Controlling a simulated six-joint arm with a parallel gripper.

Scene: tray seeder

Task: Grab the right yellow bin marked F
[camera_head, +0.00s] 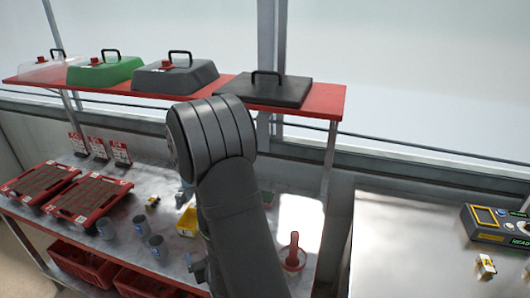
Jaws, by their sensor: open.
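A yellow bin (186,222) sits on the metal bench just left of my dark arm, which hides part of it. I cannot read a letter on it. No second yellow bin shows clearly; the bench behind my arm is hidden. My arm rises in the middle of the view. I cannot make out my gripper or its fingertips.
Grey cups (140,224) stand left of the bin, near a small yellow-and-black item (152,202). Red seed trays (88,198) lie at left. A red-handled item (293,255) is right of my arm. A red shelf (330,97) with several lids spans the back.

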